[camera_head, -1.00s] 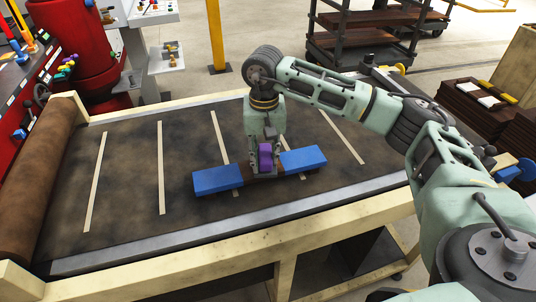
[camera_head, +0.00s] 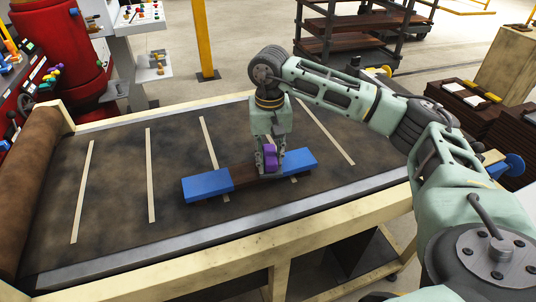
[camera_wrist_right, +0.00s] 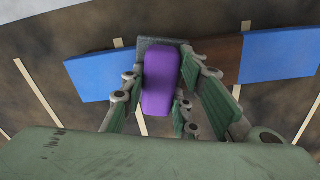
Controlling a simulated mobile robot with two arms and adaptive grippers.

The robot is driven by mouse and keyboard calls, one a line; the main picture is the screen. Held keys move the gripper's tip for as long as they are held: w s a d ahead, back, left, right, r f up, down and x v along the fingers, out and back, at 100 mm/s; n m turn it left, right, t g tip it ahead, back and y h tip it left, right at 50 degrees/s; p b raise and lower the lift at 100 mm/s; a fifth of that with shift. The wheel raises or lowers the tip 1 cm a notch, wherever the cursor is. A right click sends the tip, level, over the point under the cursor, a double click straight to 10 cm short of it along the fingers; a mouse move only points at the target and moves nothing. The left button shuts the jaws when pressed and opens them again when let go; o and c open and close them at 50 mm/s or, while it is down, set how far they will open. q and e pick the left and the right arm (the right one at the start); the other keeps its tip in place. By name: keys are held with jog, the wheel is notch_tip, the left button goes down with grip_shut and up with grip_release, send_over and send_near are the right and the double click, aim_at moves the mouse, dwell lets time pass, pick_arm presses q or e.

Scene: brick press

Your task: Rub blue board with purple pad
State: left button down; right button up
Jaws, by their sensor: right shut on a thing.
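The board (camera_head: 208,184) lies flat on the brown belt, blue at both ends with a brown stretch in the middle. It also shows in the right wrist view (camera_wrist_right: 283,54). The purple pad (camera_head: 270,157) is held between the fingers of my right gripper (camera_head: 268,160), over the board's middle, near the right blue end. In the right wrist view the purple pad (camera_wrist_right: 160,78) sits between the green-padded fingers, with a dark grey face at its far end against or just above the board. I cannot tell whether it touches. My left gripper is not in view.
The belt table (camera_head: 110,185) has pale cross strips and a wooden frame (camera_head: 190,256). A brown roller (camera_head: 38,190) is at its left end. A red machine (camera_head: 70,50) stands at the back left, and dark shelving (camera_head: 350,40) stands behind. The belt's left half is clear.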

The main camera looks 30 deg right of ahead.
aim_at(270, 153)
jog(key=shift+r+p, duration=1.6)
jog(key=shift+r, duration=1.2)
jog(key=shift+w+r, duration=0.1)
jog(key=shift+r+p, duration=1)
jog(key=shift+r, duration=0.5)
jog(key=shift+d+f, duration=0.1)
